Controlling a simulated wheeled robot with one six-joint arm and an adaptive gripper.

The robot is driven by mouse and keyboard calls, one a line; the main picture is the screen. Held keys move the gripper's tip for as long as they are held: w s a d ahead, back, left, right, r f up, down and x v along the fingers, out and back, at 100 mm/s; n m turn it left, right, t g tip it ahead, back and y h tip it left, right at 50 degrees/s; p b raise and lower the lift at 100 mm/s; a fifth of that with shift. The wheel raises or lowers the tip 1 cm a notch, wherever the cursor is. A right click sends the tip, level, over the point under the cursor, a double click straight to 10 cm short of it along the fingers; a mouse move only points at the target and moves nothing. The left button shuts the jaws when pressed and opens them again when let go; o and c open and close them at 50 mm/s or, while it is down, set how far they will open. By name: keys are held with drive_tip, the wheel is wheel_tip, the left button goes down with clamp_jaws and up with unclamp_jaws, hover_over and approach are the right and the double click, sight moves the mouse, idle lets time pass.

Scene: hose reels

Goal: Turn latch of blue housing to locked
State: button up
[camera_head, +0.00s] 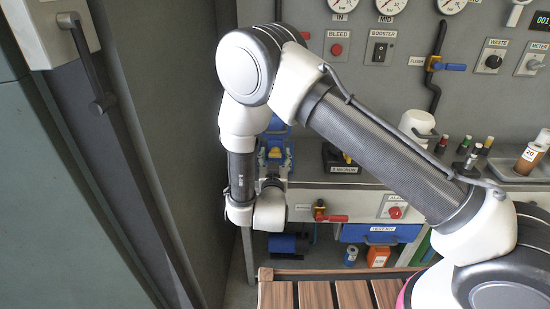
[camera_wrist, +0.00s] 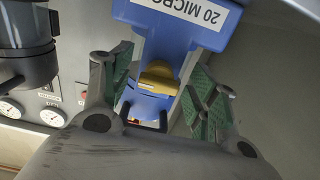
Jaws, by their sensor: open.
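The blue housing (camera_wrist: 180,45) fills the upper middle of the wrist view, with an upside-down white label reading "20 MICRO", cut off at the frame's edge. Its yellow latch (camera_wrist: 158,80) sits on the blue front, lying roughly crosswise in that view. My gripper (camera_wrist: 163,68) is open, with one green-padded finger on each side of the latch and visible space between each pad and the latch. I cannot tell how far the fingertips are from the housing in depth. In the head view the blue housing (camera_head: 276,139) is partly hidden behind my arm, and its yellow latch (camera_head: 274,153) shows small.
A black "5 MICRON" unit (camera_head: 340,160) stands right of the blue housing on the grey bench. A red-handled valve (camera_head: 329,217) is on the bench front. A grey cabinet wall (camera_head: 170,120) is close on the left. A dark-based clear canister (camera_wrist: 27,45) is left in the wrist view.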

drive_tip(key=shift+w, duration=0.2)
drive_tip(key=c, duration=1)
drive_tip(key=shift+n, duration=0.3)
drive_tip(key=n, duration=0.4)
drive_tip(key=shift+d, duration=0.1)
drive_tip(key=n, duration=0.9)
drive_tip(key=shift+d+r, duration=0.1)
drive_tip(key=shift+n, duration=2.1)
